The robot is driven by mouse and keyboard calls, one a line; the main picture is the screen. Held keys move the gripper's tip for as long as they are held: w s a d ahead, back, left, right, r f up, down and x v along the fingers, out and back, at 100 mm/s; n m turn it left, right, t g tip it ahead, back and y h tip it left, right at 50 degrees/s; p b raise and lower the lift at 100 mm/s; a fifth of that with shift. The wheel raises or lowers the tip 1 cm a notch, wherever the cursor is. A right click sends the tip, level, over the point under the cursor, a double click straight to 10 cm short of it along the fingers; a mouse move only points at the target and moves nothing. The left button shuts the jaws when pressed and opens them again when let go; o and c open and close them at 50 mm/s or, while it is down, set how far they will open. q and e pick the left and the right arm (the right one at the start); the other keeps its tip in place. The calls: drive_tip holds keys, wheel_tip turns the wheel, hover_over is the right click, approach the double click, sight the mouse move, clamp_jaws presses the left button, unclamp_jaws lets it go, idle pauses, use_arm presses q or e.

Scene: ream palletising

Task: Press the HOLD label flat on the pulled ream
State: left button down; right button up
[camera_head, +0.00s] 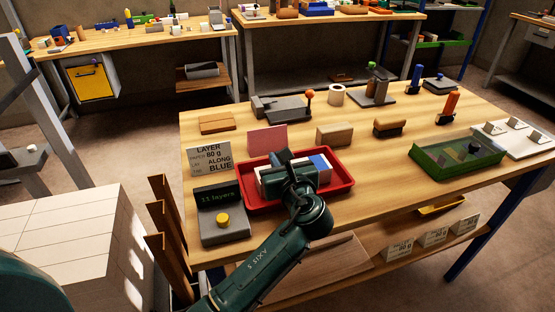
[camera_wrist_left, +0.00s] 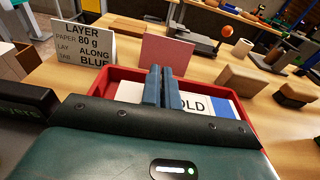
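The pulled ream (camera_head: 325,176) lies in the red tray (camera_head: 345,184), white with a blue band at its right. It also shows in the wrist view, where the HOLD label (camera_wrist_left: 192,104) is on its top, letters "OLD" readable; my fingers hide the rest. My left gripper (camera_head: 282,157) is over the ream, its two fingers (camera_wrist_left: 162,85) together with nothing visible between them. The fingers stand in front of the label's left part; I cannot tell whether they touch it. I cannot tell whether the label lies fully flat. My right gripper is out of view.
A pink card (camera_head: 267,138) stands behind the tray. A layer sign (camera_head: 209,158) and a counter box with a yellow button (camera_head: 222,214) are at the left. Bare tabletop lies right of the tray.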

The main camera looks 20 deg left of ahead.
use_arm(q)
drive_tip(key=shift+f+p, duration=0.2)
drive_tip(key=shift+p, duration=0.25)
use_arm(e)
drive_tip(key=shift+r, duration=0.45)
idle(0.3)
use_arm(q)
drive_tip(key=shift+s+f, duration=0.1)
idle(0.3)
drive_tip(key=c, duration=1.6)
unclamp_jaws()
